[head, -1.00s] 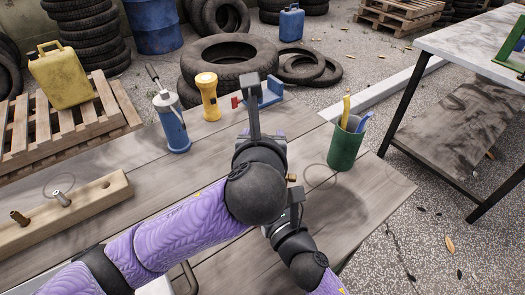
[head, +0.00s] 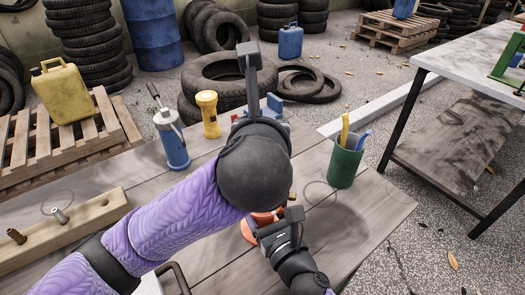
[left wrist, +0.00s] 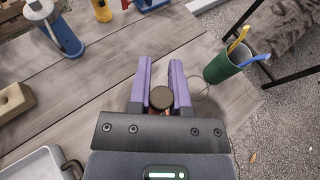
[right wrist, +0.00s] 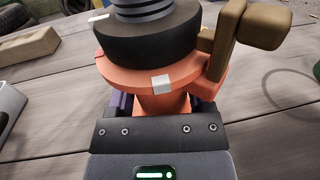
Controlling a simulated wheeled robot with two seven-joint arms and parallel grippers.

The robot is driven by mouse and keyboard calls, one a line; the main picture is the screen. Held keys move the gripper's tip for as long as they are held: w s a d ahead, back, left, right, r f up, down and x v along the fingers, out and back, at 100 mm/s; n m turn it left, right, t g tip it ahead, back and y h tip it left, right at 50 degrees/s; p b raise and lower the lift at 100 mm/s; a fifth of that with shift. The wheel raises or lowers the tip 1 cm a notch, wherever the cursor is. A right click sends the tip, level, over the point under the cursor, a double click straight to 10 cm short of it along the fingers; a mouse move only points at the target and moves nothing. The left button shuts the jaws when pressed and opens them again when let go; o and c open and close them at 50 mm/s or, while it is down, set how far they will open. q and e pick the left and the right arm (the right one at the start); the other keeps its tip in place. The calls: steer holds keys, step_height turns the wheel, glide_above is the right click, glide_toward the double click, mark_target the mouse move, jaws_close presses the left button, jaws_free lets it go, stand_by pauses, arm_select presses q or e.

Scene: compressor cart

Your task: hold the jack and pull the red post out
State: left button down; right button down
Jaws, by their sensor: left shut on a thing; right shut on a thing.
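The jack is orange-red with a flange (right wrist: 150,75), a black collar, a grey ribbed column and a brass side fitting. My left gripper (left wrist: 160,90) is shut around a post whose round dark-brown top (left wrist: 161,97) shows between the purple fingers. The post's side is hidden, so its red is not clear. My left forearm hides these fingers in the head view.
A green cup (head: 345,162) with tools stands right. A wooden block (head: 62,232) with pegs lies left. A blue bracket (head: 274,104) is at the back.

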arm_select(q)
step_height(320, 180, up, 4)
steer(key=shift+f, duration=0.1)
arm_select(e)
jaws_free()
